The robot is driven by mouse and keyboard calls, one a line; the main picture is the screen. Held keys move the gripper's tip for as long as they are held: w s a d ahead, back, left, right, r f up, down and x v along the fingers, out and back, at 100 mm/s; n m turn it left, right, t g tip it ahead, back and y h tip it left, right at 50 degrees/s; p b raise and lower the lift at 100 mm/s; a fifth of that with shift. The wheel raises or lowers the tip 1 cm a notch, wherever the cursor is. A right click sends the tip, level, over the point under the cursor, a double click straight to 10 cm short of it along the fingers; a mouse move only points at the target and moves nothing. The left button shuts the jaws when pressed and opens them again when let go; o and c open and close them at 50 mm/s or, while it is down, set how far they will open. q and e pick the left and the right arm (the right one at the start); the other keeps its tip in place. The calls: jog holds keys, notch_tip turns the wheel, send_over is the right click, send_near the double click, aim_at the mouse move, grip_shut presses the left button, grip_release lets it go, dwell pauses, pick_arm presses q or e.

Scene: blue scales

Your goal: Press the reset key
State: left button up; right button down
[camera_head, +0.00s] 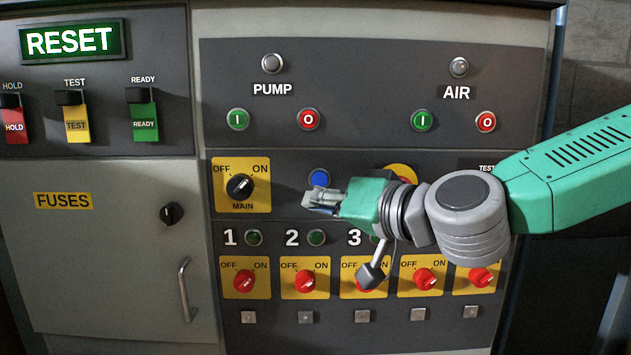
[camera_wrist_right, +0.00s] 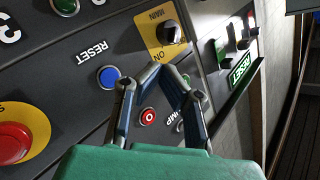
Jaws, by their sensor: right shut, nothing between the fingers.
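The reset key is a round blue button (camera_head: 319,178) on the grey panel, right of the MAIN switch. In the wrist view the blue button (camera_wrist_right: 108,77) has the word RESET beside it; that label does not show on the panel in the head view. My right gripper (camera_head: 308,200) is shut and empty. In the head view it comes in from the right and its tips appear just below the button. In the wrist view the fingertips (camera_wrist_right: 161,70) show between the button and the MAIN switch, apart from the button. My left gripper is not in view.
The black MAIN rotary switch (camera_head: 240,187) is close on the left. A red emergency button (camera_wrist_right: 15,143) shows in the wrist view. Pump buttons (camera_head: 308,119) sit above, red rotary switches (camera_head: 305,281) below. A lit RESET sign (camera_head: 70,41) is at upper left.

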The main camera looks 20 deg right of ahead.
aim_at(319, 186)
jog(key=w+d, duration=0.1)
jog(key=w, duration=0.1)
jog(key=w+d, duration=0.1)
jog(key=w, duration=0.2)
jog(key=w+d, duration=0.1)
jog(key=w, duration=0.2)
jog(key=shift+w, duration=0.2)
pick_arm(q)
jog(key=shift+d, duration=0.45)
pick_arm(e)
jog(key=shift+d+f, duration=0.1)
jog(key=shift+d, duration=0.3)
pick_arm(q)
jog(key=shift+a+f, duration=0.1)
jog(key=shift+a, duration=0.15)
pick_arm(e)
jog(key=shift+a, duration=0.35)
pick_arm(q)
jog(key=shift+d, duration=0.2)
pick_arm(e)
jog(key=shift+d, duration=0.3)
jog(key=shift+a, duration=0.1)
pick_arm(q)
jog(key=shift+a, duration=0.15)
pick_arm(e)
jog(key=shift+w+a, duration=0.15)
jog(key=shift+w, duration=0.2)
